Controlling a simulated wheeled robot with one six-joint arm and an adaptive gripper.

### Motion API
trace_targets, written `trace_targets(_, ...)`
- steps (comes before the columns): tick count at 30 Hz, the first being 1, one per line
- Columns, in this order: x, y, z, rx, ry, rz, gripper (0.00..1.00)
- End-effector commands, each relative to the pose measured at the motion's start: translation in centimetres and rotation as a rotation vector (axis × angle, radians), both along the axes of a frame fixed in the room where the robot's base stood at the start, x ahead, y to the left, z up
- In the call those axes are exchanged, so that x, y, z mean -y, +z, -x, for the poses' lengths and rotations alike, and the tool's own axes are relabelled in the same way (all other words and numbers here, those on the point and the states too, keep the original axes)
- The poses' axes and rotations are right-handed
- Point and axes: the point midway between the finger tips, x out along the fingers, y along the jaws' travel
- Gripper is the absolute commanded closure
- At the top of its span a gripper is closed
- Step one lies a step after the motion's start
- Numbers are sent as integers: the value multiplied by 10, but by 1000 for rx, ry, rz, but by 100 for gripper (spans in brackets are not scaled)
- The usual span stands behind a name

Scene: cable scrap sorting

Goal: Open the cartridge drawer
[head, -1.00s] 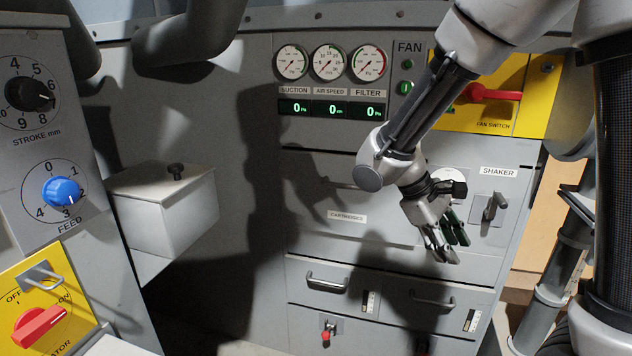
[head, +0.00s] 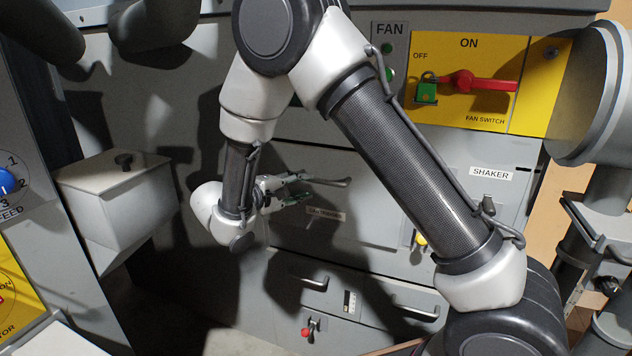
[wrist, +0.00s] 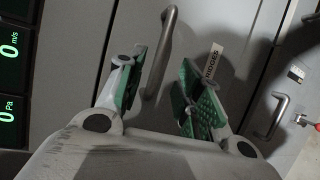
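The cartridge drawer front (head: 375,226) is a grey panel and looks shut. Its label (head: 326,214) is partly covered by my gripper in the head view; its end also shows in the wrist view (wrist: 213,61). A grey bar handle (wrist: 161,55) stands out beside the label. My gripper (head: 297,189) is open and empty in front of this panel. In the wrist view, its green-padded fingers (wrist: 165,88) are spread, with the handle between them in the picture, nearer the left finger. I cannot tell whether either finger touches it.
Two lower drawers have bar handles (head: 414,312); a red knob (head: 305,332) sits below the left one. The yellow fan switch panel (head: 468,60) has a red lever and green padlock. A grey box (head: 115,200) juts out at left.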

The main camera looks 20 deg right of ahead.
Motion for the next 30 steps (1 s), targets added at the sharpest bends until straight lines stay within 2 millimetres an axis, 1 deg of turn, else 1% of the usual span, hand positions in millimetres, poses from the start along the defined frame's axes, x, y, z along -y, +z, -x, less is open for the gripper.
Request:
trace_targets(2,3,0,-1,19,-7,-10,65)
trace_targets(5,12,-2,-6,25,-10,-14,65)
trace_targets(12,47,-9,-26,23,-12,-14,65)
trace_targets(15,58,-12,-33,23,-11,-13,65)
trace_targets(20,66,-14,-38,22,-9,-14,65)
trace_targets(27,67,-14,-39,22,-8,-14,65)
trace_targets(29,67,-14,-39,22,-8,-14,74)
trace_targets(30,67,-14,-39,22,-8,-14,81)
